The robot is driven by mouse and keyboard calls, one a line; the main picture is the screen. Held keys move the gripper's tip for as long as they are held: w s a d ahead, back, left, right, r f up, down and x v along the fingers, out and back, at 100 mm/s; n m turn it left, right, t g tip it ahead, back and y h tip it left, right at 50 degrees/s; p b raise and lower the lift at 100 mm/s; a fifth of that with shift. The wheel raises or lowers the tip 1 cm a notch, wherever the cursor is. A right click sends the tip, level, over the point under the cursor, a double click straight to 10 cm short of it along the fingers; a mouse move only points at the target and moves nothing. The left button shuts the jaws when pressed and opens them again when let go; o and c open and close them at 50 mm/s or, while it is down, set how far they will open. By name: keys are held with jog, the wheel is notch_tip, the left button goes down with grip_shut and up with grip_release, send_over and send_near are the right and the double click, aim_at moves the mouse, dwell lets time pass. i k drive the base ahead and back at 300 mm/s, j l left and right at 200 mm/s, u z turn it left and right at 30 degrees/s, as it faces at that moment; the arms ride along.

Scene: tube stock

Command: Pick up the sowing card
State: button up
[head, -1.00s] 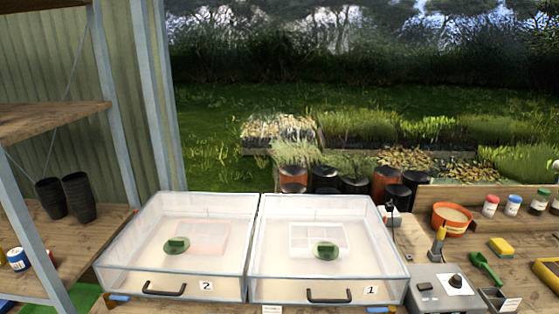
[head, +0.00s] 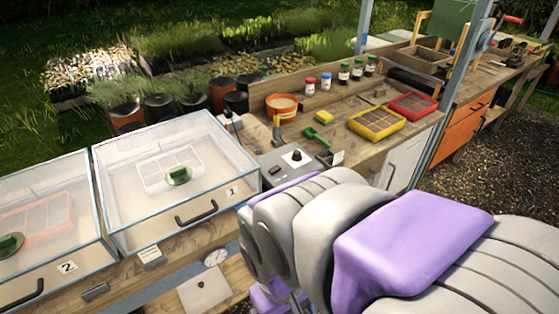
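I cannot tell for sure which thing is the sowing card. A small white card (head: 150,254) with unreadable print is at the front edge of the bench, below clear box 1. A pale sheet (head: 204,292) with a dark spot lies lower down, below the bench front. Another small white label (head: 338,158) is by a small dark bin near the green scoop. My white and purple arm fills the lower right and hides part of the bench front. The fingers of my gripper do not show.
Clear lidded box 1 (head: 118,190) and box 2 (head: 88,236) stand on the bench at left. A grey control box (head: 295,166), green scoop (head: 317,138), yellow tray (head: 377,123) and red tray (head: 413,105) are further right.

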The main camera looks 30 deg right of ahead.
aim_at(338, 158)
jog(key=z, duration=1.35)
